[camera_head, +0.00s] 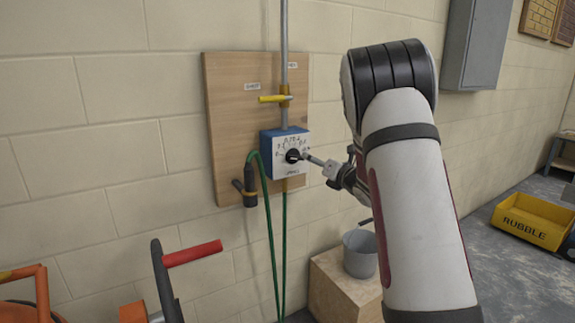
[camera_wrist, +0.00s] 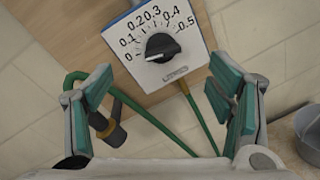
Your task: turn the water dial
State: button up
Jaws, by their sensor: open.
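The water dial is a black round knob (camera_head: 293,156) on the white scale face of a blue box (camera_head: 268,147) on a wooden wall board. In the wrist view the knob (camera_wrist: 162,47) lies near the top centre, below an arc of numbers from 0 to 0.5. The knob is ahead of the fingertips, apparently untouched.
A green hose (camera_head: 268,200) hangs below the box, near a black nozzle (camera_head: 248,186). A yellow-handled valve (camera_head: 275,98) sits on the pipe above. A grey bucket (camera_head: 360,254) stands on a wooden block (camera_head: 330,285) below. A yellow rubble tub (camera_head: 530,220) is at right.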

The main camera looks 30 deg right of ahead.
aim_at(297, 160)
jog(key=w+f+n, duration=0.1)
jog(key=w, duration=0.3)
jog(key=w+f+n+y, duration=0.1)
jog(key=w, duration=0.4)
jog(key=w+f+n, duration=0.2)
jog(key=w, duration=0.3)
jog(key=shift+w+d+t+y+b, duration=0.1)
jog(key=shift+t+y+b, duration=0.2)
jog(key=shift+y, duration=0.1)
jog(key=shift+c, duration=0.6)
jog(key=c, duration=1)
